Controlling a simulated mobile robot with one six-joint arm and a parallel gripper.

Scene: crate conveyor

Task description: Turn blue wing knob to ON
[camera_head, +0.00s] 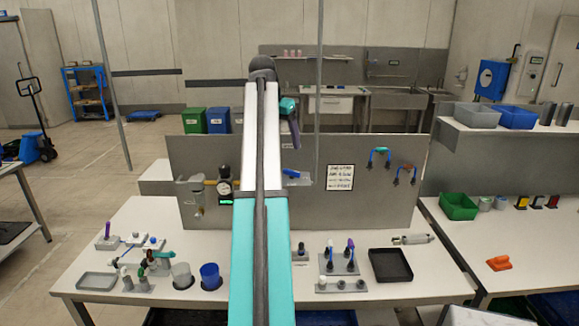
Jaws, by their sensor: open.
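A small blue handle (291,173), which looks like the blue wing knob, sits on a pale fitting at the middle of the upright grey panel (235,158), just right of my arm. It looks about level, but no ON mark can be read at this size. My gripper (297,146) is a small dark end below the teal wrist, in front of the panel and above the blue handle in the picture. It appears apart from the handle and empty. Its jaws are open, though the fingers are too small to make out. My arm hides part of the panel.
A pressure gauge (225,187) with brass fittings is on the panel left of my arm. A sign (340,177) and hanging coloured loops are to the right. Cups, small levers and a black tray (390,265) stand on the white bench (415,285) below.

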